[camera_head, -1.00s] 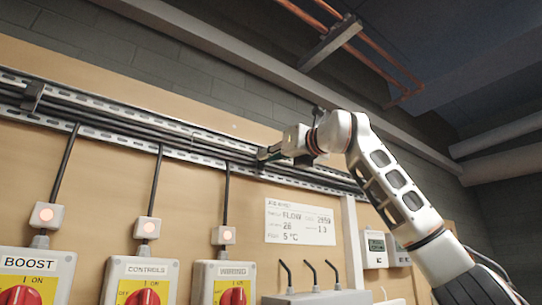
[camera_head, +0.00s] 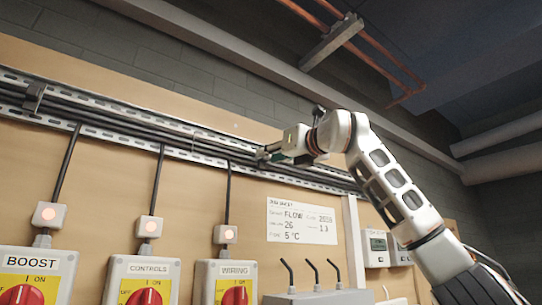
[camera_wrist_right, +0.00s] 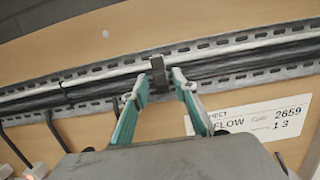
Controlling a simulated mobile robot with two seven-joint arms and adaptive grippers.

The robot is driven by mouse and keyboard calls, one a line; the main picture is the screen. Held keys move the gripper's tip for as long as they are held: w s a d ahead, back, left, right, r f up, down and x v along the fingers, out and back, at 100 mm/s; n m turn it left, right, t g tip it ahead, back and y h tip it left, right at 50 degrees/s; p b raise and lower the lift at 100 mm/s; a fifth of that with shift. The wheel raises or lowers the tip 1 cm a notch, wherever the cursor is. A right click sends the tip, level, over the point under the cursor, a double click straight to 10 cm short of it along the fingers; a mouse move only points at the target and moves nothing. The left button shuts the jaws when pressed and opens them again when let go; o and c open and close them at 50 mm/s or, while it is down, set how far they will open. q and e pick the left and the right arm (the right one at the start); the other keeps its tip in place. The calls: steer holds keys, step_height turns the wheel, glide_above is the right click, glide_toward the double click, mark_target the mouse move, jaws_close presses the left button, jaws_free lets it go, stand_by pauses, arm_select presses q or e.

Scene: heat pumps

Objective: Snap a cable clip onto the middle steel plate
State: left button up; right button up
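My right gripper (camera_wrist_right: 159,78) is up at the cable run; it also shows in the head view (camera_head: 267,154). Its two teal fingers stand apart, one on either side of a small dark cable clip (camera_wrist_right: 158,66). The clip sits across the black cables at the perforated steel rail (camera_wrist_right: 235,76); a narrow gap seems to show beside it. Whether it is fully seated cannot be told. Another dark clip (camera_head: 34,97) is on the rail at the far left of the head view. I cannot make out a separate middle plate. My left gripper is out of view.
Below the rail are a white data sheet (camera_head: 301,221), a small controller (camera_head: 377,247) and yellow switch boxes with red knobs (camera_head: 233,283). Thin cables drop to lit boxes (camera_head: 149,227). A grey beam (camera_head: 230,58) and copper pipes (camera_head: 370,55) run overhead.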

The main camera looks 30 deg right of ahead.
steer(key=s+d+b, duration=0.1)
steer(key=s+b, duration=0.3)
steer(key=s, duration=1)
stand_by(0.8)
stand_by(0.4)
